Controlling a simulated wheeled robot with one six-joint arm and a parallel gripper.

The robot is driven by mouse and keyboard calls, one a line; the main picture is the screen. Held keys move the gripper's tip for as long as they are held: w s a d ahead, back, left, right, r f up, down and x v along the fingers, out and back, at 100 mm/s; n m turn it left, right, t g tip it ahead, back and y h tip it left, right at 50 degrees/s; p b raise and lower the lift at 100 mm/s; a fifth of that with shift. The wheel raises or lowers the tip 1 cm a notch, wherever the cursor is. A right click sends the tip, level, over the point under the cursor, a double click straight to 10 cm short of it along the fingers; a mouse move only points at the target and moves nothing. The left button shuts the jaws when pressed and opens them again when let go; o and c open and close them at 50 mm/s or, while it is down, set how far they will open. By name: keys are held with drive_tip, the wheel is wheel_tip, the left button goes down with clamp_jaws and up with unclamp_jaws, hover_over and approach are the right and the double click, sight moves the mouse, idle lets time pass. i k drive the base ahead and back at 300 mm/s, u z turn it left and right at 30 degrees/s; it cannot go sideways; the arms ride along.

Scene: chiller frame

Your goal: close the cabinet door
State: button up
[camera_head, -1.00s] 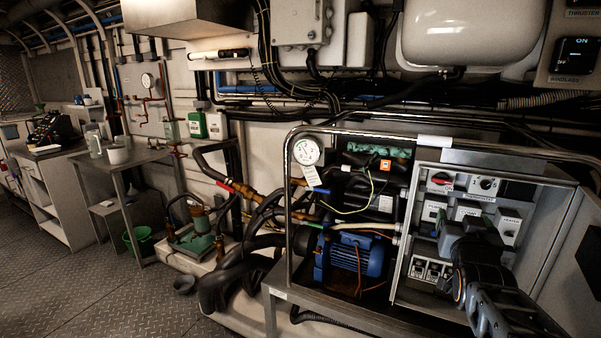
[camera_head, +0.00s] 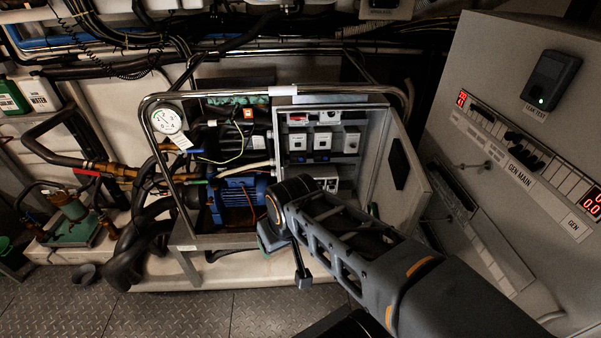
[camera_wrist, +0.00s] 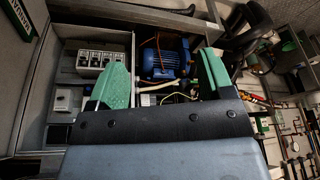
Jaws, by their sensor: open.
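The cabinet door (camera_head: 404,185) is a grey panel hinged on the right of the open cabinet (camera_head: 362,110). It stands wide open, angled out to the right, with a dark rectangle on its inner face. My arm reaches across in front of the cabinet's lower part and the door's lower edge. My gripper (camera_wrist: 162,66) is open and empty, its two green-padded fingers spread in the wrist view. The cabinet (camera_wrist: 133,45) shows behind and left of the fingers there. In the head view the gripper is mostly hidden by the arm's end, and contact with the door cannot be told.
A blue motor (camera_head: 236,197) and hoses sit inside a metal rail frame (camera_head: 148,108) left of the cabinet. A grey control console (camera_head: 480,75) with red displays stands right of the door. Open plated floor (camera_head: 170,312) lies in front.

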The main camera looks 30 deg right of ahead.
sight(401, 190)
drive_tip(key=z, duration=0.6)
drive_tip(key=k, duration=0.7)
drive_tip(key=z, duration=0.75)
drive_tip(key=i, duration=0.5)
drive_tip(key=z, duration=0.05)
drive_tip(key=k, duration=1.05)
drive_tip(key=u, duration=0.7)
drive_tip(key=i, duration=0.2)
drive_tip(key=u, duration=0.1)
